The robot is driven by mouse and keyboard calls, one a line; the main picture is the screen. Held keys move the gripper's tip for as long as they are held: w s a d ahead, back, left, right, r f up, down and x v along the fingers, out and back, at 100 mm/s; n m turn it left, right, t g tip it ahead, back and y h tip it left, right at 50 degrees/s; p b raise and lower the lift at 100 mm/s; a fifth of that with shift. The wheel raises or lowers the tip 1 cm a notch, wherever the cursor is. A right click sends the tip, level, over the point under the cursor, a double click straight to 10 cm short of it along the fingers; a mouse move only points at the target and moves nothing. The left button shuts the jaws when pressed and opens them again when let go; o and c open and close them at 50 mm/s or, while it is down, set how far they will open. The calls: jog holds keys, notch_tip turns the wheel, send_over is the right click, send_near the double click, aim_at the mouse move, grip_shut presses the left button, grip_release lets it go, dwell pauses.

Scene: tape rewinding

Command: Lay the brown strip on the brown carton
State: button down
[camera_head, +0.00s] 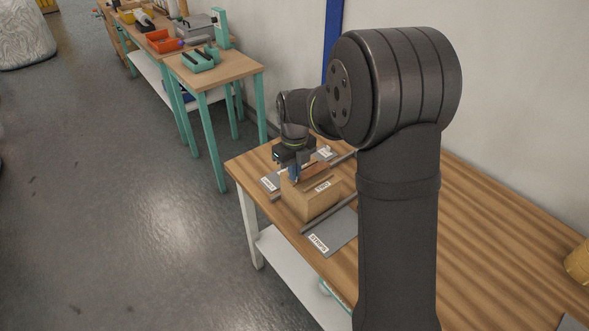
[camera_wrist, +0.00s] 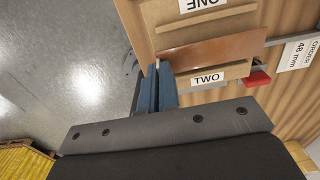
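The brown carton (camera_head: 312,203) stands on the wooden bench, partly hidden behind my gripper. In the wrist view the carton (camera_wrist: 168,35) carries white labels reading ONE and TWO. The brown strip (camera_wrist: 220,52) is a smooth reddish-brown piece lying across the view between the two labels, over the carton. Whether it touches the carton I cannot tell. In the head view the strip (camera_head: 316,172) shows as a small brown piece beside my gripper (camera_head: 294,179). In the wrist view the blue fingers of my gripper (camera_wrist: 158,66) are close together at the strip's left end, seemingly pinching it.
A grey mat (camera_head: 338,232) labelled STRIPS lies in front of the carton, with dark bars nearby. A white card (camera_wrist: 296,54) reading ORDER 48 mm and a red piece (camera_wrist: 258,80) lie right of the strip.

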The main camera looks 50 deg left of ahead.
jog(key=shift+f, duration=0.4)
jog(key=shift+f, duration=0.35)
dwell(0.4)
jog(key=c, duration=1.4)
grip_release()
jog(key=shift+o, duration=0.2)
jog(key=shift+r, duration=3.5)
jog(key=shift+f, duration=3.55)
